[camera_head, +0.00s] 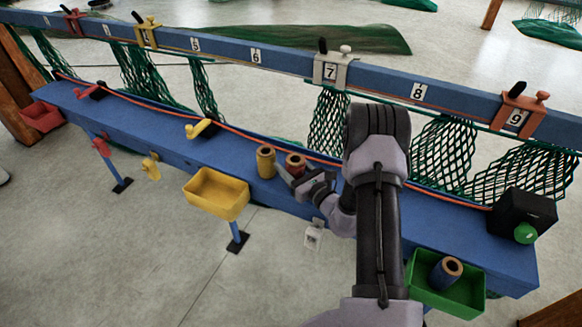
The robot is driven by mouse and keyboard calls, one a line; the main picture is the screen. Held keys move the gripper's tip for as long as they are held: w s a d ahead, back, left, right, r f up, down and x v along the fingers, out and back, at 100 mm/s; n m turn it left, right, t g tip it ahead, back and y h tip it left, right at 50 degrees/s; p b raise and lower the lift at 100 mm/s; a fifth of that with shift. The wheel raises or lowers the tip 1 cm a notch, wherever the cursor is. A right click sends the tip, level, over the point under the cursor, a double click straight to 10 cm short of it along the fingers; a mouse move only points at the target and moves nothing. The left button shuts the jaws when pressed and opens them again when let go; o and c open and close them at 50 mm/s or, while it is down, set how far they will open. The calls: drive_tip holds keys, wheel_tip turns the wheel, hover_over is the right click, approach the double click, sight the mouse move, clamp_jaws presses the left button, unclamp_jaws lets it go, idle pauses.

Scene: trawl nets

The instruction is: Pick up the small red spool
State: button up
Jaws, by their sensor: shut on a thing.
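The small red spool (296,161) stands upright on the blue bench, right of a yellow spool. It has a tan core showing at its top. My gripper (294,174) reaches in from the right and is shut on the red spool, its fingers low against the spool's near side. My arm comes up from the bottom of the view and hides part of the bench to the right. Whether the spool is clear of the bench I cannot tell.
The yellow spool (265,161) stands close on the left. A yellow bin (216,205) hangs at the bench's front edge. A green bin (462,300) holds a blue spool (446,271). A black box (523,208) sits at the right end. Green nets hang behind the blue bench (140,128).

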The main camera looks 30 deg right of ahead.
drive_tip(key=r, duration=0.1)
drive_tip(key=r+p, duration=0.1)
drive_tip(key=shift+s+r, duration=0.3)
drive_tip(key=shift+r, duration=0.05)
drive_tip(key=s+r+p, duration=0.1)
drive_tip(key=s, duration=1.4)
drive_tip(key=shift+s+a, duration=0.25)
wheel_tip(320, 180, up, 5)
drive_tip(key=p, duration=0.3)
drive_tip(key=shift+p, duration=0.4)
